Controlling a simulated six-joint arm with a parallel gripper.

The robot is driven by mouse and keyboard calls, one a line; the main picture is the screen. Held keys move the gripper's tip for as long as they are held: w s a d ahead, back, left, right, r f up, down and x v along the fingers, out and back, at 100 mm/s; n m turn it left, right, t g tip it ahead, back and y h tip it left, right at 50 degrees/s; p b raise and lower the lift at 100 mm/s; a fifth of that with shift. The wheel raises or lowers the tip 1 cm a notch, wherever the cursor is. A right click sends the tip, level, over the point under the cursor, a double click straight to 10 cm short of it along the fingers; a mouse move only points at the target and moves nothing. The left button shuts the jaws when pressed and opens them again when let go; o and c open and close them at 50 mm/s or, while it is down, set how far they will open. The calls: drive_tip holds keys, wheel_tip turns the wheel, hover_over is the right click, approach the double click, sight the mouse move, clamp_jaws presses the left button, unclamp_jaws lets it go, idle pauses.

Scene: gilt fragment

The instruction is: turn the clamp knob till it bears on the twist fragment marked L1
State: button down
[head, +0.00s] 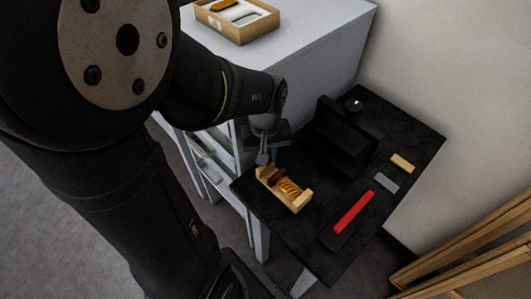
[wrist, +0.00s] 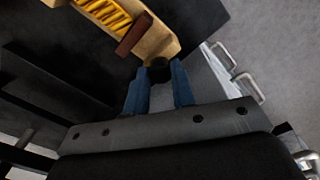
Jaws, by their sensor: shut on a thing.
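The wooden clamp (head: 297,206) sits near the left edge of the black table, and it also shows in the wrist view (wrist: 160,40). The gold twist fragment (head: 289,187) lies in it, with its ridges showing in the wrist view (wrist: 106,13). No L1 mark is legible. A red-brown clamp pad (wrist: 134,34) stands beside the fragment's near end; I cannot tell whether they touch. My gripper (wrist: 159,84), with blue fingers, is shut on the dark clamp knob (wrist: 159,68) at the clamp's end. In the head view my gripper (head: 266,157) largely hides the knob.
A black stand (head: 338,140) rises behind the clamp. A red bar (head: 353,212), a grey block (head: 386,183) and a tan block (head: 402,163) lie to the right. A box (head: 240,25) sits on the grey cabinet (head: 310,45). The cabinet's metal handles (wrist: 248,88) are near my gripper.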

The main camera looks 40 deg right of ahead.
idle(0.4)
drive_tip(key=c, duration=1.2)
unclamp_jaws()
drive_tip(key=shift+r, duration=0.1)
wheel_tip(320, 180, up, 17)
drive_tip(key=shift+r, duration=0.15)
